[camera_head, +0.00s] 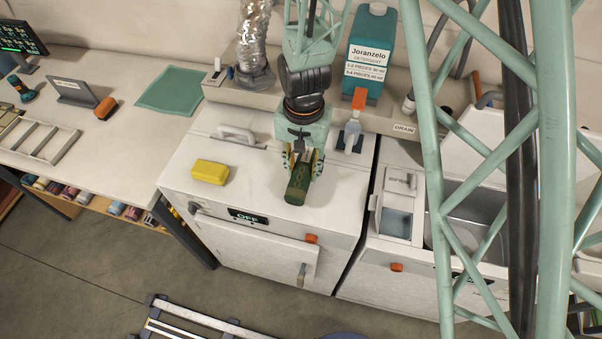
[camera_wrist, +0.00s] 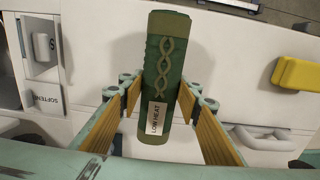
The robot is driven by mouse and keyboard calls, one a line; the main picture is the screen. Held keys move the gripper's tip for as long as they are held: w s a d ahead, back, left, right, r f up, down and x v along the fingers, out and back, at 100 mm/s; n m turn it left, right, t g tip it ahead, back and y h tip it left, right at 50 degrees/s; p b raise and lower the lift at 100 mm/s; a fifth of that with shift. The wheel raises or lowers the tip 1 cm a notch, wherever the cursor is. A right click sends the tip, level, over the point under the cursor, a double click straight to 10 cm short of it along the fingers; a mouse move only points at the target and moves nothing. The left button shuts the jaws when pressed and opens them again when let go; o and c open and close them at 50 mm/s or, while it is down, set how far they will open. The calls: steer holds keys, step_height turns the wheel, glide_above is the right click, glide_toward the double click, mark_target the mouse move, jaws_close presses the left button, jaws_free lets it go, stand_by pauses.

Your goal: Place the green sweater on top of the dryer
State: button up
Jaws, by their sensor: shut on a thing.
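The green sweater (camera_head: 297,185) is a tight dark-green roll with a braided pattern. It also shows in the wrist view (camera_wrist: 165,65), with a "LOW HEAT" tag on it. My gripper (camera_head: 304,165) is shut on the roll, its yellow-padded fingers on either side of it in the wrist view (camera_wrist: 160,95). The dryer (camera_head: 250,198) is the white machine with an "OFF" display. The sweater is over the right part of its flat top, near the front edge. I cannot tell whether the roll touches the top.
A yellow block (camera_head: 210,172) and a white handle (camera_head: 236,133) are on the dryer top to the left. A spray bottle (camera_head: 350,132) stands at the back right, before a teal detergent bottle (camera_head: 370,55). A machine with an open softener drawer (camera_head: 397,205) stands right.

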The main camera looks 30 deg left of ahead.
mark_target(301, 174)
steer(key=shift+w+a, duration=0.1)
steer(key=shift+a, duration=0.35)
steer(key=shift+f+p, duration=0.5)
steer(key=shift+f, duration=1.3)
steer(key=shift+f, duration=0.15)
steer(key=o, duration=0.9)
steer(key=shift+o, duration=0.2)
steer(key=shift+r+b, duration=0.55)
steer(key=shift+r, duration=5.6)
